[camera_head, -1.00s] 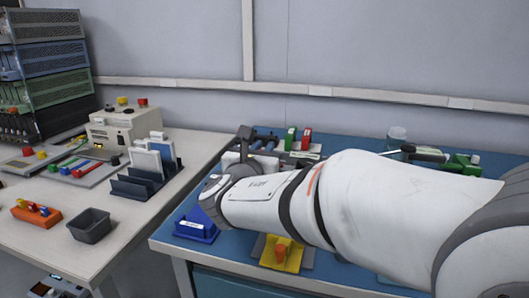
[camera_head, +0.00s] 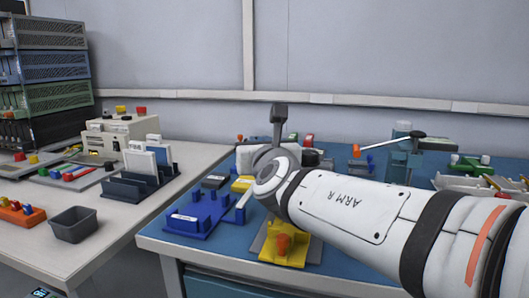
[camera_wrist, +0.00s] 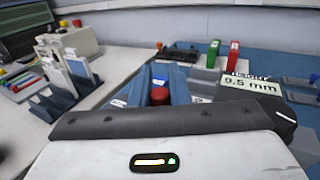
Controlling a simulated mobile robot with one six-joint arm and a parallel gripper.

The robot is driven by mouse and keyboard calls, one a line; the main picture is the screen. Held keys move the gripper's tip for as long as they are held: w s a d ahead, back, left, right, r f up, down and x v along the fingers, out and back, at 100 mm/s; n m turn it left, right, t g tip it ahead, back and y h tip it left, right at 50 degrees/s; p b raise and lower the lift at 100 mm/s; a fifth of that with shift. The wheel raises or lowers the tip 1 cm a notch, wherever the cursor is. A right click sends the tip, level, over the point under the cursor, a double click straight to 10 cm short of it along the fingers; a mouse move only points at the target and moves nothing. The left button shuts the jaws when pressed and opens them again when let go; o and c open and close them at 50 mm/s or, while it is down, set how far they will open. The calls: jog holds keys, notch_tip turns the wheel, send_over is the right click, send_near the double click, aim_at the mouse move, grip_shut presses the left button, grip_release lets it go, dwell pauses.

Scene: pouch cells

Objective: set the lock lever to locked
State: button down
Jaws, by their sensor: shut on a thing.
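My gripper (camera_wrist: 160,88) fills the lower part of the wrist view, its two blue-grey fingers reaching forward over the blue bench. I cannot tell for sure that this knob is the lock lever's tip, nor which way the lever is set. In the head view my wrist stands over the bench behind a yellow fixture (camera_head: 268,252) with an orange knob (camera_head: 283,243), and hides my fingertips. A blue fixture (camera_head: 190,237) with a white label lies left of the wrist.
A height sign reading 9.5 mm (camera_wrist: 250,84) stands right of the fingers, with green (camera_wrist: 213,54) and red (camera_wrist: 234,54) blocks behind. On the left table are a grey bin (camera_head: 74,228) and a blue rack (camera_head: 125,190) of cards. An orange-tipped rod (camera_head: 380,146) lies at right.

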dwell(0.3)
jog(key=c, duration=1.4)
grip_release()
jog(key=shift+o, duration=0.2)
